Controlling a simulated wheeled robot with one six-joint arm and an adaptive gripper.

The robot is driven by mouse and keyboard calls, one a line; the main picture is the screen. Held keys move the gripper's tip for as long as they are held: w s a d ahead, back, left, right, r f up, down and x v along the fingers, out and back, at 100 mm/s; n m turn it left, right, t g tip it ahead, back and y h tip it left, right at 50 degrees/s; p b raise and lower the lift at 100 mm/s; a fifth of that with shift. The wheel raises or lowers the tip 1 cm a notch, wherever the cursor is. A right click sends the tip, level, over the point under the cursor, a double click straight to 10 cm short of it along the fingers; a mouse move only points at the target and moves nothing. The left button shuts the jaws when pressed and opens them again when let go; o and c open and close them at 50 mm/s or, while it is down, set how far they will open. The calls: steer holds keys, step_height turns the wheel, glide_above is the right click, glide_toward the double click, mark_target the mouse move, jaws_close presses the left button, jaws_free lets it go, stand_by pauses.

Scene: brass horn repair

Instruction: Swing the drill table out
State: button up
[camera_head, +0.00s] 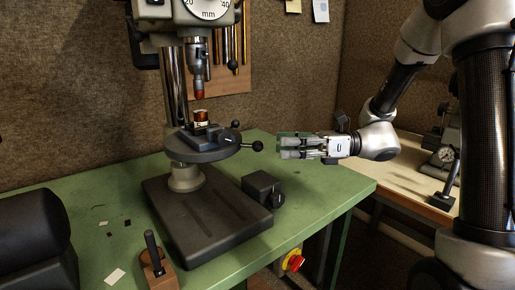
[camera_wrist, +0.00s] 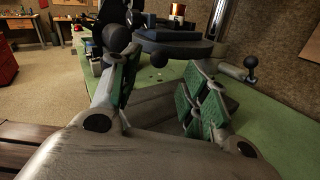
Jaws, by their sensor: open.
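The round grey drill table (camera_head: 225,151) sits on the column above the dark base, turned under the chuck (camera_head: 198,75). It also shows in the wrist view (camera_wrist: 180,47). A short lever with a black ball knob (camera_head: 258,146) sticks out from its right side. My gripper (camera_head: 281,146) is open and empty, level with this knob and just right of it, with a small gap apparent. In the wrist view my two green-padded fingers (camera_wrist: 162,78) spread below the table. One black ball knob (camera_wrist: 117,38) shows by the left finger, another (camera_wrist: 251,62) beyond the right.
A dark vise (camera_head: 205,133) and a copper-coloured cylinder (camera_head: 201,118) are on the drill table. A black block (camera_head: 262,187) stands beside the drill base (camera_head: 205,222). A wood block with a black handle (camera_head: 158,268) is at the front. The green bench (camera_head: 325,185) is clear at right.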

mark_target(257, 144)
steer(key=a, duration=0.7)
steer(key=shift+a, duration=0.3)
jaws_close()
